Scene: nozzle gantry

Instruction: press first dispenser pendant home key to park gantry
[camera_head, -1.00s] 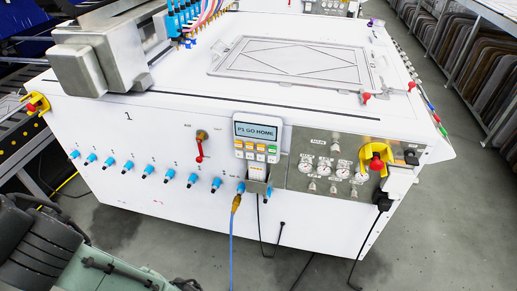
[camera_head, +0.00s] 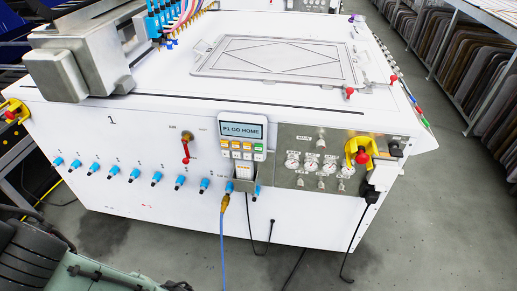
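The dispenser pendant (camera_head: 242,135) is a white handheld box with a dark-framed screen that reads "P1 GO HOME". It sits upright in a grey holder (camera_head: 244,180) on the front face of the large white machine (camera_head: 120,150). Below the screen are two rows of small orange, yellow, white and green keys (camera_head: 242,149). Their labels are too small to read, so I cannot tell which one is the home key.
A panel of gauges (camera_head: 318,160) and a yellow-and-red emergency switch (camera_head: 361,154) are right of the pendant. A red-handled valve (camera_head: 187,145) is left of it, above a row of blue fittings (camera_head: 134,175). A blue hose (camera_head: 222,245) hangs below. Grey floor (camera_head: 430,220) is clear at right.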

